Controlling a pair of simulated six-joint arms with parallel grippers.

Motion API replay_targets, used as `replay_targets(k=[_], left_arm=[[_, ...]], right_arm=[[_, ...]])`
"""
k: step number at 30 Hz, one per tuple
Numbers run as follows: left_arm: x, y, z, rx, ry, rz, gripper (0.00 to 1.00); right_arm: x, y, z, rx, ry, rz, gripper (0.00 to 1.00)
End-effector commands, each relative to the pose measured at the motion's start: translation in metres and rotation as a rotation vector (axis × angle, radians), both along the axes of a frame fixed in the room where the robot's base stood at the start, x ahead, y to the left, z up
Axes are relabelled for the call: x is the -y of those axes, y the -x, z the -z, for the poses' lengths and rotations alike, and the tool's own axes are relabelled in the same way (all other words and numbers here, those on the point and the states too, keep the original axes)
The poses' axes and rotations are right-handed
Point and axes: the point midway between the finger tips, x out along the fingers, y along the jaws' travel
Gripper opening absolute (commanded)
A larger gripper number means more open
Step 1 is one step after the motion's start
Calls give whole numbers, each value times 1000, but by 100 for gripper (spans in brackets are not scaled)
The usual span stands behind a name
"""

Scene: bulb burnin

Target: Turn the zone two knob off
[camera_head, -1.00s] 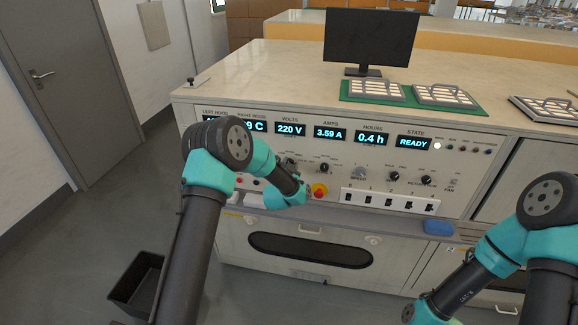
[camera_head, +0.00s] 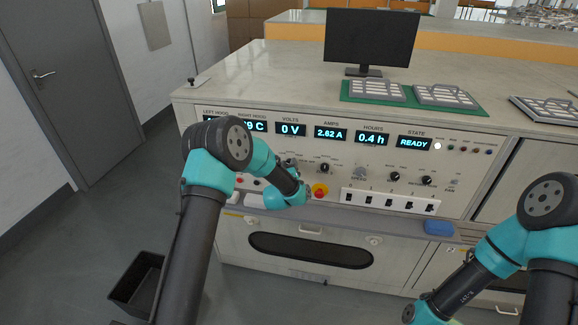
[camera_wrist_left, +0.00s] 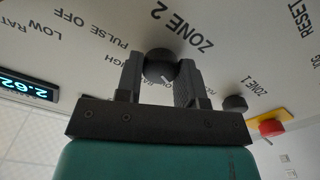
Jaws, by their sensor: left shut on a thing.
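The zone two knob (camera_wrist_left: 158,63) is a round black knob on the pale panel, next to the printed label ZONE 2, in the left wrist view. My left gripper (camera_wrist_left: 161,73) is shut on it, with one dark finger on each side. A light pointer mark shows on the knob's lower right edge in that view. The volts display (camera_head: 290,130) reads 0 V and the amps display (camera_head: 331,134) reads 2.62 A. My right arm is at the lower right, its fingers out of view.
The zone one knob (camera_wrist_left: 235,103) and a red button on a yellow plate (camera_wrist_left: 271,127) are near my left gripper. A row of black switches (camera_head: 390,202) is right of it. A blue block (camera_head: 438,228) lies on the ledge. A monitor (camera_head: 371,38) stands on top.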

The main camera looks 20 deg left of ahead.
Motion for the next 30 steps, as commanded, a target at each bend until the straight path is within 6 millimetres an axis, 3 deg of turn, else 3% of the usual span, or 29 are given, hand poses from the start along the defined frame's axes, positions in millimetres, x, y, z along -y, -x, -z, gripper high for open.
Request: replay_targets(k=[12,27,28,30], left_arm=[[0,0,0,14,228,0,12],[0,0,1,15,257,0,12],[0,0,1,15,257,0,36],[0,0,1,15,256,0,43]], right_arm=[[0,0,0,0,0,0,43],[0,0,0,0,0,0,43],[0,0,0,0,0,0,43],[0,0,0,0,0,0,43]])
